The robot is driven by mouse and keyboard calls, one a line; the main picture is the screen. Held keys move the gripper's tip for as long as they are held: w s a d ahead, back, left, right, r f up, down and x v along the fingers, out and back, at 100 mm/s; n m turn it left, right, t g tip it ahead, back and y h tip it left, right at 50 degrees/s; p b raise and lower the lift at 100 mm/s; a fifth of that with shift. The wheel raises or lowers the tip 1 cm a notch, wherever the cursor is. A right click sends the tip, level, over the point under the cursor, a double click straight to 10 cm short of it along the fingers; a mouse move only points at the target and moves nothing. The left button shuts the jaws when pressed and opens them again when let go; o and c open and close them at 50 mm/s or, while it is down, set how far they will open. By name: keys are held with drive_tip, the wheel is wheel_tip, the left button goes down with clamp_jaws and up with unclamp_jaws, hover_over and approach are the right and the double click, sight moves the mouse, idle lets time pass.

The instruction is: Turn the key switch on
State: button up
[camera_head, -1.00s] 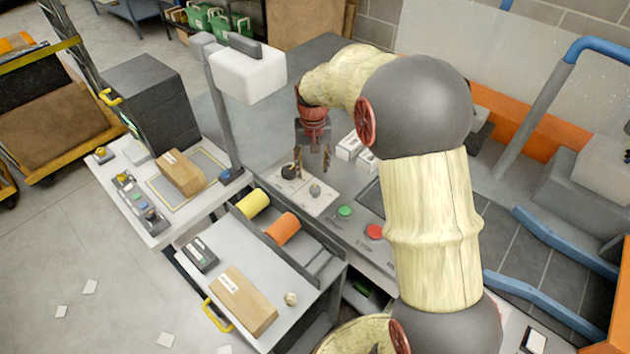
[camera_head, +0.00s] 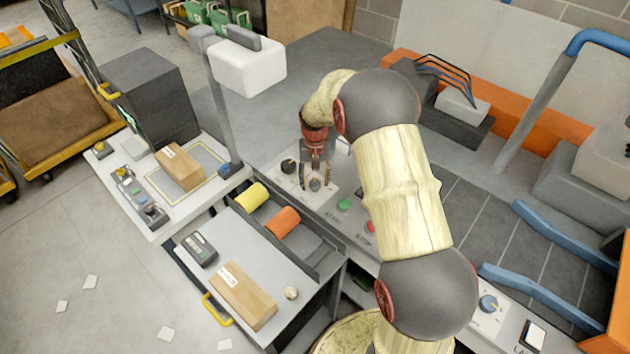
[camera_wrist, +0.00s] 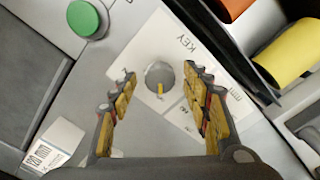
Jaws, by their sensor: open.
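The key switch (camera_wrist: 159,77) is a round grey knob with a yellow mark, on a white plate lettered KEY in the wrist view. In the head view the key switch (camera_head: 315,184) sits on the grey control panel, left of the green START button (camera_head: 344,205). My gripper (camera_head: 316,182) is open, with its fingers pointing down above the knob. In the wrist view my gripper (camera_wrist: 158,105) has one finger on each side of the knob, with nothing held. I cannot tell whether the fingertips reach down beside it.
A black knob (camera_head: 288,166) sits left of the key switch, and the red STOP button (camera_head: 370,227) is to the right. Yellow (camera_head: 251,196) and orange (camera_head: 284,221) rolls lie in front of the panel. A grey post with a white box (camera_head: 245,70) rises at the left.

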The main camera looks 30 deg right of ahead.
drive_tip(key=shift+c, duration=1.4)
drive_tip(key=c, duration=0.7)
drive_tip(key=shift+c, duration=0.9)
